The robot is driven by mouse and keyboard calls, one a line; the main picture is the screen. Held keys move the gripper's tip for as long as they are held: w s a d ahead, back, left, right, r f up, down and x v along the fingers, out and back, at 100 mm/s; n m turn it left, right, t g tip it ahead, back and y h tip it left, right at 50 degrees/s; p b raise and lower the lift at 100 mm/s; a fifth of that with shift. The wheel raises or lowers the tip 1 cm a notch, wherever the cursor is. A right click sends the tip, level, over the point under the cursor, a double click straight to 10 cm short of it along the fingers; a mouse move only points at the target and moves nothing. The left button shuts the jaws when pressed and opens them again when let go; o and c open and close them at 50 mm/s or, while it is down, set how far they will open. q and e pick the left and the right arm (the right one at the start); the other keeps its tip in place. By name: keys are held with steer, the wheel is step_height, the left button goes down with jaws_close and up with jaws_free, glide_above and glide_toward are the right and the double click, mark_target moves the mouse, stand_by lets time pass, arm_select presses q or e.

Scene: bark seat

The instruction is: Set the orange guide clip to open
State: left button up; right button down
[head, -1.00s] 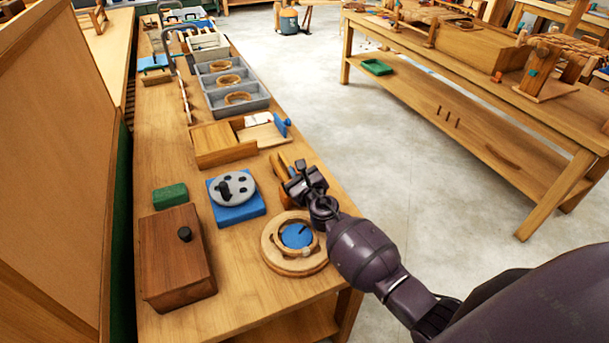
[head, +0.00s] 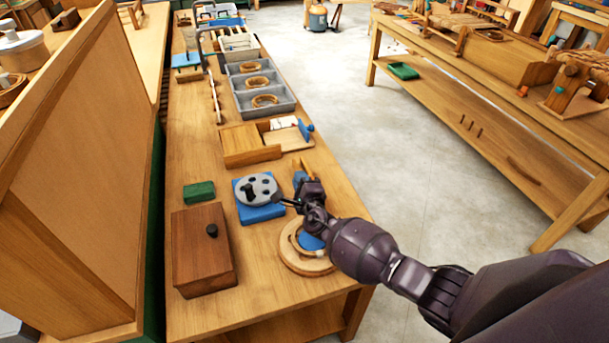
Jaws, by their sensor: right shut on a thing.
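The orange guide clip (head: 301,167) is on the wooden bench, to the right of the blue block with the grey disc. Only part of it shows, with a small blue piece (head: 299,180) just below its visible part. My right gripper (head: 297,199) is at the clip's near end and is shut on it. The gripper and wrist hide the contact and the near part of the clip, so its exact setting cannot be told. My left gripper is not in view.
The grey disc on its blue block (head: 258,213) is close left of the gripper. A round wooden ring with a blue centre (head: 300,262) lies below my wrist. A brown lidded box (head: 203,262) and green block (head: 199,191) stand left. A wooden tray (head: 250,150) is behind.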

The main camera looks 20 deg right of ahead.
steer(key=shift+a+n, duration=0.15)
steer(key=shift+n, duration=0.15)
stand_by(0.4)
steer(key=c, duration=1.2)
jaws_free()
steer(key=shift+o, duration=0.2)
steer(key=s, duration=0.3)
steer(key=s+p, duration=0.1)
steer(key=s, duration=0.3)
steer(key=s+p, duration=0.1)
steer(key=s, duration=0.2)
steer(key=shift+s+a, duration=0.4)
